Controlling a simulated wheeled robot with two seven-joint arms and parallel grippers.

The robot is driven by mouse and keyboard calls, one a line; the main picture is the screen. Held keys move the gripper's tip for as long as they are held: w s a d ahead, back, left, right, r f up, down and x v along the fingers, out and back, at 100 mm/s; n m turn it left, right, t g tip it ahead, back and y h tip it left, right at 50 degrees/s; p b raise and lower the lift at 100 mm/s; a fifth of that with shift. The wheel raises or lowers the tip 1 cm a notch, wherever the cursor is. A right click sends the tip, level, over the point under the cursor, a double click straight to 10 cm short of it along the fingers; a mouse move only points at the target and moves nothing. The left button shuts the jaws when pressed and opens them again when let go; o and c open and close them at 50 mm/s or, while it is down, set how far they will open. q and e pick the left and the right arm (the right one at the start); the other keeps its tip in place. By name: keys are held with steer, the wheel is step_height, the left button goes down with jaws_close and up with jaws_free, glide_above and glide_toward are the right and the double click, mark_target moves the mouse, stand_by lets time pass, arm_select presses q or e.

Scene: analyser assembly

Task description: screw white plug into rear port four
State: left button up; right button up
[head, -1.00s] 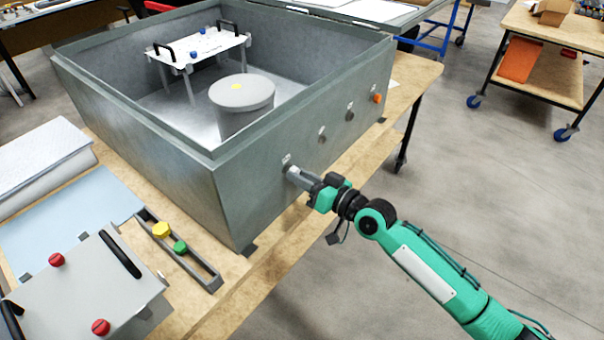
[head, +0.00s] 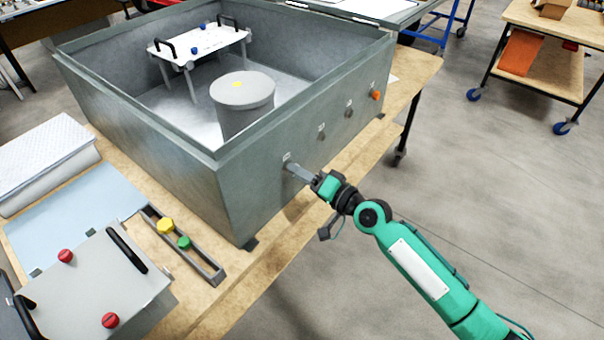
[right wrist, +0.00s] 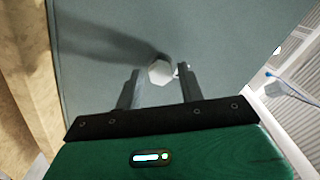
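The white plug (right wrist: 161,72) is a pale hexagonal head against the grey wall of the metal housing (head: 262,185). It stands at the nearest of the side ports, but how deep it sits cannot be told. My right gripper (right wrist: 160,70) is open, with its two fingers on either side of the plug and a visible gap to it. In the head view the right gripper (head: 290,167) reaches this port from the right and hides the plug. My left gripper is not in view.
Farther along the same wall are two grey ports (head: 321,131) and an orange plug (head: 376,95). A rack (head: 205,262) with yellow and green plugs lies on the wooden bench. A grey lid with red knobs (head: 110,320) stands at front left.

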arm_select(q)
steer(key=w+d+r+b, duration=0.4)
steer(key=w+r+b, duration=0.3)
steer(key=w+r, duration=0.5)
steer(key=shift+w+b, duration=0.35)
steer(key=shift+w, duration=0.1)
arm_select(e)
steer(key=n, duration=2.4)
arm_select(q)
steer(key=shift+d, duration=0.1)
arm_select(e)
jaws_close()
